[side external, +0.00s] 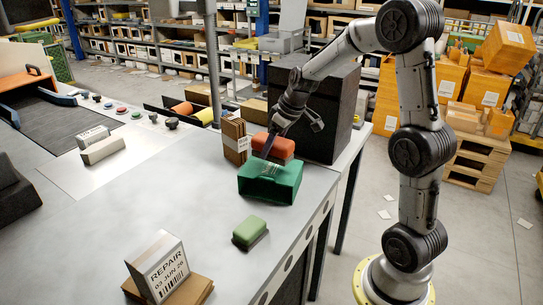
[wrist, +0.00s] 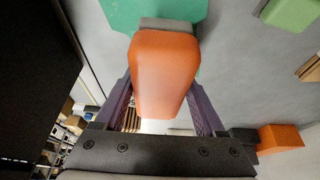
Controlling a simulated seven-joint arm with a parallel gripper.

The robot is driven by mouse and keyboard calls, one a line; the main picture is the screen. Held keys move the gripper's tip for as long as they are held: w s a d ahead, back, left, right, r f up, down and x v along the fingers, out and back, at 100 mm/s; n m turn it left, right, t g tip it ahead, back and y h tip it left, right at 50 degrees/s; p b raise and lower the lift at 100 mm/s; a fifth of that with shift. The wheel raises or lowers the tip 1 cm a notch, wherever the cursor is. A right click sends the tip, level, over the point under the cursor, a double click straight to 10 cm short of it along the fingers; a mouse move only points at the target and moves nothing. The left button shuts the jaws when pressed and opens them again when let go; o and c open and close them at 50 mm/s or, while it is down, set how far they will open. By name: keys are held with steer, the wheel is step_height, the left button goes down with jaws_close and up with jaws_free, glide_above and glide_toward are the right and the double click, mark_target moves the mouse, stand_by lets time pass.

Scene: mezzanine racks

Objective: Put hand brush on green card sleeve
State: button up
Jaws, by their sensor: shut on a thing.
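The hand brush (side external: 281,148) is an orange-red rounded block with a grey part at its end. My gripper (side external: 268,146) is shut on it, and in the wrist view the orange body (wrist: 164,75) sits between the two purple fingers. The green card sleeve (side external: 270,184) lies on the grey bench, directly below the brush. In the wrist view the sleeve (wrist: 118,14) shows behind the brush's grey end. I cannot tell whether the brush touches the sleeve. Part of the sleeve's top is hidden by the brush.
A small light green block (side external: 250,232) lies nearer the bench's front edge. A brown carton (side external: 235,140) stands just left of the sleeve, and a large black box (side external: 315,113) stands behind. A REPAIR-labelled box (side external: 160,268) is at the front left. The bench's middle is clear.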

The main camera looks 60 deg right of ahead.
mark_target(271, 156)
steer(key=shift+w+d+f, duration=0.1)
steer(key=shift+w+f, duration=0.05)
steer(key=shift+f, duration=0.75)
steer(key=shift+w+f, duration=0.1)
steer(key=shift+f, duration=0.8)
steer(key=shift+f, duration=0.1)
steer(key=o, duration=1.4)
steer(key=shift+f, duration=0.1)
steer(key=shift+o, duration=0.2)
